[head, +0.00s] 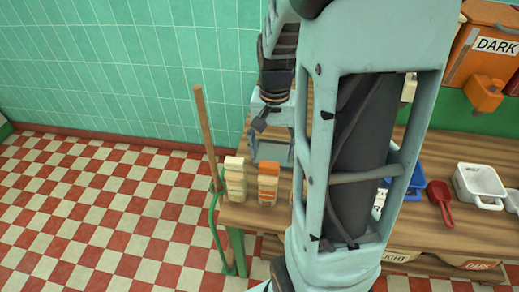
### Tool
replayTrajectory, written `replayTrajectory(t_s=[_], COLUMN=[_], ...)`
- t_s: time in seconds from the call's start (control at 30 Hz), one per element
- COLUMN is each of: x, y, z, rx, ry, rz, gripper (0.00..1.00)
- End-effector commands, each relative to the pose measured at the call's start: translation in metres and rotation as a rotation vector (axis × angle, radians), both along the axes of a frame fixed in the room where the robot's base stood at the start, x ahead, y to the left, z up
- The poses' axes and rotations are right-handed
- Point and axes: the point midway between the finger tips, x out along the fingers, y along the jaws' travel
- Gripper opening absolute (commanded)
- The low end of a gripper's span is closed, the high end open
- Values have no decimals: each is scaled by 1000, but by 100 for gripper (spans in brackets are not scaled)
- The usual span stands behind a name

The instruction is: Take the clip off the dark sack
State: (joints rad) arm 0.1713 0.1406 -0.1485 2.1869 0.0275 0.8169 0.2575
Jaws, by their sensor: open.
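No dark sack and no clip can be made out in the head view; my own pale blue arm covers the middle of the bench and may hide them. My gripper (262,120) hangs at the upper middle, dark and small, pointing down near the back left of the bench. It is open, and I see nothing held in it. How far it stands above the bench is unclear.
The wooden bench (255,217) carries a cream stack (235,180), an orange-and-cream stack (268,184), a blue scoop (408,181), a red scoop (440,202) and a white tub (480,186). An orange "DARK" dispenser (485,50) hangs right. A wooden pole (206,135) stands left. Left floor is clear.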

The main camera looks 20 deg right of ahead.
Motion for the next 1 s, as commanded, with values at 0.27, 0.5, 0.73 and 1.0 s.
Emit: replayTrajectory(t_s=[0.27, 0.5, 0.73, 1.0], x=[7, 8, 8, 8], y=[2, 2, 1, 1], z=[-30, -51, -52, -51], rx=[1, 1, 0, 0], ry=[4, -1, -1, -1], rz=[1, 1, 1, 1], gripper=[61, 61, 60, 30])
